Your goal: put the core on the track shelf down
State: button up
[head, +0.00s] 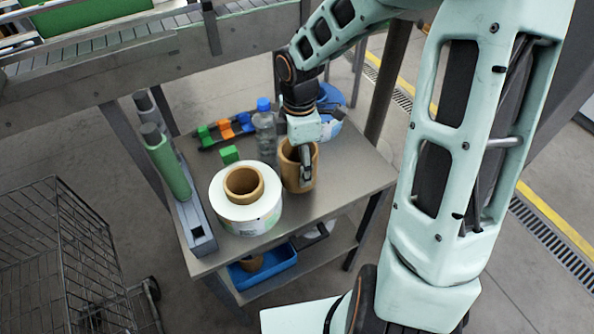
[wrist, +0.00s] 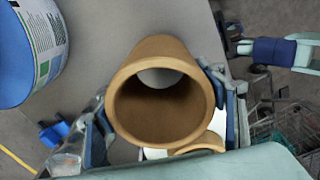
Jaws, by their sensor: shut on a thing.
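The core is a brown cardboard tube (head: 308,176), upright at the right side of the steel table (head: 335,190). My gripper (head: 304,155) reaches down to it from above, one finger in front of its near side. In the wrist view the core (wrist: 116,105) is seen from above as an open ring, with my gripper's fingers (wrist: 165,120) closed on its two sides. Whether its bottom touches the tabletop or hangs just above it I cannot tell. No part is clearly marked as a track shelf.
A white label roll (head: 245,212) with its own brown core stands left of the held core. A bottle (head: 265,135), green and orange blocks (head: 227,129) and a blue tub (head: 329,97) are behind. A conveyor (head: 130,60) is behind.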

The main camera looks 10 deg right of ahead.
jog(key=shift+f+b, duration=0.3)
jog(key=shift+f, duration=1.45)
jog(key=shift+f, duration=0.15)
jog(key=o, duration=1.3)
jog(key=shift+c, duration=0.2)
notch_tip(320, 180, up, 12)
jog(key=p, duration=0.2)
